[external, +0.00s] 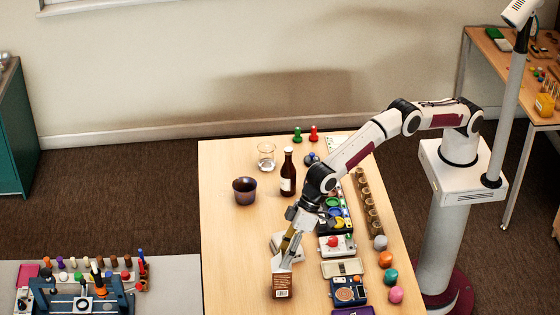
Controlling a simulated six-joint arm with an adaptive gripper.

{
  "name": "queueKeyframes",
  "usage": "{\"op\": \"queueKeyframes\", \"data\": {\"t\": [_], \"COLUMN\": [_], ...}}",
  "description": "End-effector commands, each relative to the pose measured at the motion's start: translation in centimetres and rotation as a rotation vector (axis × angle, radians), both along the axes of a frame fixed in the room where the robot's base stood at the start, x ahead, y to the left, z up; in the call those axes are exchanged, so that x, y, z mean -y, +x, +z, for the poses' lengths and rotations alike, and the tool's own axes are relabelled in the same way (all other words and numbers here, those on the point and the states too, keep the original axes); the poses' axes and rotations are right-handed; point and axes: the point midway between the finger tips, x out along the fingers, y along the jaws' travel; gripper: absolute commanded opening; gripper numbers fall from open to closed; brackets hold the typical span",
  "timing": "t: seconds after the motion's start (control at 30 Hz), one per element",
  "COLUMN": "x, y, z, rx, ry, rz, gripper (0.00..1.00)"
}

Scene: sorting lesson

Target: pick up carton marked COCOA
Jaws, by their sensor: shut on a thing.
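A small brown carton (283,285) with a pale label panel stands near the front of the wooden table; its lettering is too small to read. My gripper (286,262) reaches down to the carton's top from above and is shut on it. The fingers cover part of the carton's upper end. I cannot tell whether the carton's base touches the table.
A dark cup (245,191), a brown bottle (288,173) and a clear glass (266,157) stand farther back. A blue device (348,291) and several colored balls lie to the right. The table's left front (232,265) is clear.

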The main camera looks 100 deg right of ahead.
Motion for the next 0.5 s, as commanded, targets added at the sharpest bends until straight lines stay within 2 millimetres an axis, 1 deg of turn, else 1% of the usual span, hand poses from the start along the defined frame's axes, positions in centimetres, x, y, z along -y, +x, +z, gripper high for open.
{"op": "queueKeyframes", "data": {"t": [0.27,0.33,0.4,0.5], "x": [0.0,0.0,0.0,0.0], "y": [0.0,0.0,0.0,0.0], "z": [0.1,0.5,1.0,2.0], "rx": [-0.001,-0.001,0.001,0.0], "ry": [0.0,0.0,0.001,0.001], "rz": [0.0,0.0,0.0,0.0], "gripper": [0.34,0.31,0.25,0.24]}}
